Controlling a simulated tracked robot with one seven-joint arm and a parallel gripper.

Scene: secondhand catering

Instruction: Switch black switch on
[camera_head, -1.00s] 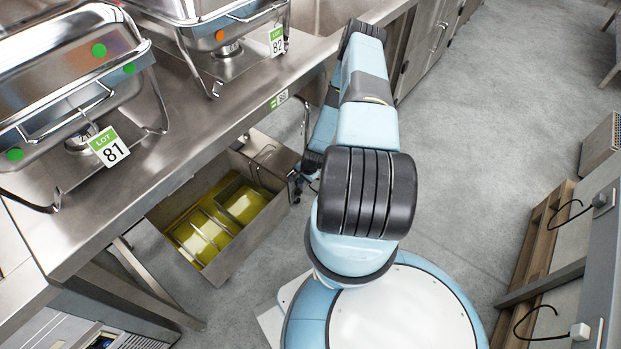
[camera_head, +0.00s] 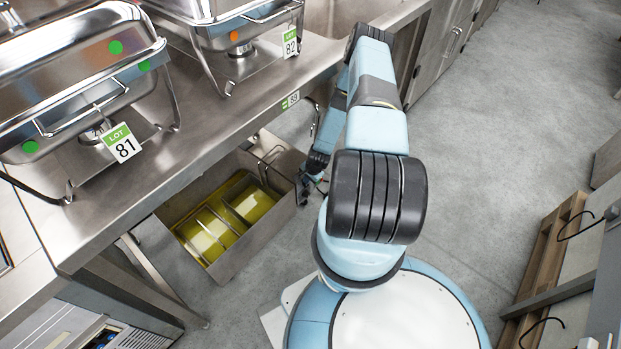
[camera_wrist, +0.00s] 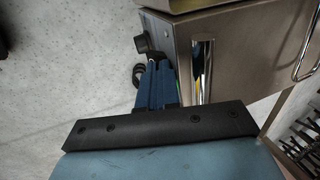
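A steel deep fryer (camera_head: 262,240) with yellow oil stands on the floor under the steel table. It also shows in the wrist view (camera_wrist: 240,50). A black knob-like part (camera_wrist: 142,43) sticks out from its left side there. A second dark round part (camera_wrist: 138,72) lies just below, partly hidden by my fingers. I cannot tell which is the black switch or how it is set. My gripper (camera_wrist: 158,66) has its blue fingers together, empty, beside the fryer's side and close to both parts. In the head view my gripper (camera_head: 318,184) is small, at the fryer's right side.
The steel table (camera_head: 170,155) overhangs the fryer and carries chafing dishes (camera_head: 75,85) tagged as lots. A wire handle (camera_wrist: 308,50) shows on the fryer's right in the wrist view. A wooden pallet (camera_head: 545,255) stands at the right. Grey floor (camera_head: 480,160) is free between.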

